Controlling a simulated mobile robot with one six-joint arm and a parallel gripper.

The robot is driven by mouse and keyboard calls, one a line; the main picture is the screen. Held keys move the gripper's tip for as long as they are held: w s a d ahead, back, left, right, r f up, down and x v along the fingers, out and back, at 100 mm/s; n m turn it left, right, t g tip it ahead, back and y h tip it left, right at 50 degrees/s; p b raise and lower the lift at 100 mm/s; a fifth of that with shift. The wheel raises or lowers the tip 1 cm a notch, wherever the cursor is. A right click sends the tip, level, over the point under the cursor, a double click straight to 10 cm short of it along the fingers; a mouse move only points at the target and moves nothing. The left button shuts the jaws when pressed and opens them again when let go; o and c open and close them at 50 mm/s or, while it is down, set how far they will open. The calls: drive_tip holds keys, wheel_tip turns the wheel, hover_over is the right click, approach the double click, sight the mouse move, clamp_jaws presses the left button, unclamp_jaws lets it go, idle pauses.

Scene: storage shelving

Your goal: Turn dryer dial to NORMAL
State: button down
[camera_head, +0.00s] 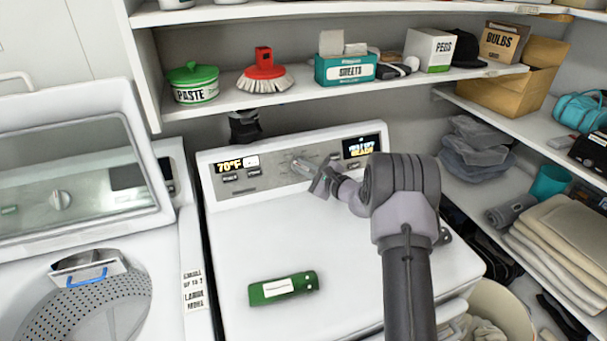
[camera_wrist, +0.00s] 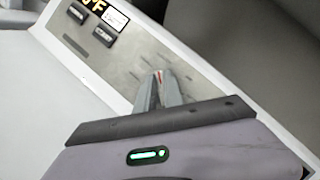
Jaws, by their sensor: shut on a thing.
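The dryer (camera_head: 225,215) stands in the middle of the head view, with a grey control panel (camera_head: 268,178) along its back. My gripper (camera_head: 312,172) is at the middle of this panel, shut on the dial, which is mostly hidden by the fingers. In the wrist view, the fingers (camera_wrist: 158,88) reach the panel (camera_wrist: 125,62) and close around a small part with a red mark. The dial's pointing direction and the NORMAL label cannot be read. Two displays sit on the panel, a left one (camera_head: 237,165) reading 70°F and a right one (camera_head: 358,146) partly blurred.
A green box (camera_head: 283,288) lies on the dryer top. A washer (camera_head: 75,190) with a raised lid stands at left. A shelf (camera_head: 225,103) above the panel holds a green tin (camera_head: 194,83), a red brush (camera_head: 264,72) and a sheets box (camera_head: 345,68).

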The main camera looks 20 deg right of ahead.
drive_tip(key=n+g+b, duration=0.1)
drive_tip(key=n, duration=0.1)
drive_tip(key=n+g+b, duration=0.1)
drive_tip(key=n, duration=0.1)
drive_tip(key=n+g+y+b, duration=0.1)
drive_tip(key=n+b, duration=0.1)
drive_tip(key=n, duration=0.1)
drive_tip(key=shift+f, duration=0.25)
drive_tip(key=n+g+h+b, duration=0.1)
drive_tip(key=n+g, duration=0.1)
drive_tip(key=n, duration=0.3)
drive_tip(key=shift+s+b, duration=0.1)
drive_tip(key=shift+b, duration=0.25)
drive_tip(key=shift+g, duration=0.3)
drive_tip(key=c, duration=1.5)
unclamp_jaws()
drive_tip(key=shift+o, duration=0.2)
drive_tip(key=shift+r, duration=0.15)
